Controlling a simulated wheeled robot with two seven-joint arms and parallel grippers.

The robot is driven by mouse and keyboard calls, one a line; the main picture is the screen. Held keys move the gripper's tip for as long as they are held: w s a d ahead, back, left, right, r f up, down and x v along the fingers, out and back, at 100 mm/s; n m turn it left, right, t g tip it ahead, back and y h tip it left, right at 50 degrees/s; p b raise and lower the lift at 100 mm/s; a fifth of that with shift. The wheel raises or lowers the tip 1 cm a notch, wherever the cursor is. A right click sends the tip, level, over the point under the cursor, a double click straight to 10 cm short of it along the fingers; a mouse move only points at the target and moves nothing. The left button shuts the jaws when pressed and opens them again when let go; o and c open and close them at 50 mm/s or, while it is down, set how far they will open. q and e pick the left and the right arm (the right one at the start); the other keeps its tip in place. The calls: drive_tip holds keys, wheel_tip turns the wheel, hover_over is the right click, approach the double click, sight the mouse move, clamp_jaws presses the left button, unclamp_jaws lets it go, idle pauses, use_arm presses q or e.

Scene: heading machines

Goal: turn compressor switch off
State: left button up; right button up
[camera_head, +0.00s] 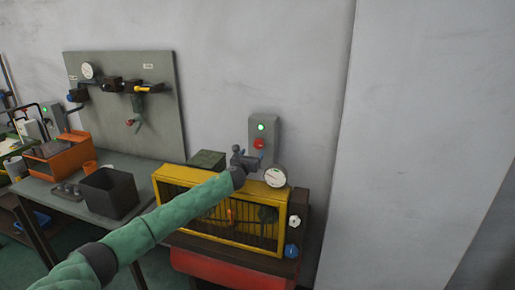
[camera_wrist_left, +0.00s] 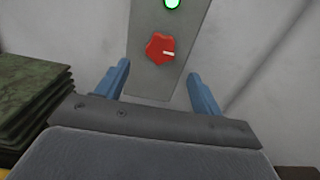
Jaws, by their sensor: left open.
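The compressor switch is a red knob (camera_head: 260,143) on a grey wall box (camera_head: 277,131), below a lit green lamp (camera_head: 262,127). The knob also shows in the left wrist view (camera_wrist_left: 160,48), with a pale mark pointing right. My left gripper (camera_head: 250,158) is in front of the box, just below and left of the knob in the head view. In the left wrist view its blue fingers (camera_wrist_left: 160,82) are spread apart with nothing between them, and the knob lies beyond them, between their lines. My right gripper is not in view.
A workbench (camera_head: 45,190) with a dark bin (camera_head: 109,192) and an orange crate (camera_head: 62,155) is at left. Green stacked sheets (camera_wrist_left: 35,95) lie close left of the gripper. Bare wall is at right.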

sight(258, 146)
use_arm(q)
drive_tip(key=p+x, duration=0.1)
drive_tip(key=x, duration=0.4)
drive_tip(key=shift+w+d+r, duration=0.1)
drive_tip(key=shift+w+d, duration=0.1)
drive_tip(key=shift+x, duration=0.9)
drive_tip(key=shift+w, duration=0.25)
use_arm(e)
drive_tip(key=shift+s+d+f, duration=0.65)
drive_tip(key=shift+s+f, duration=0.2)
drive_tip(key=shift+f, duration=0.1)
use_arm(q)
drive_tip(key=c, duration=1)
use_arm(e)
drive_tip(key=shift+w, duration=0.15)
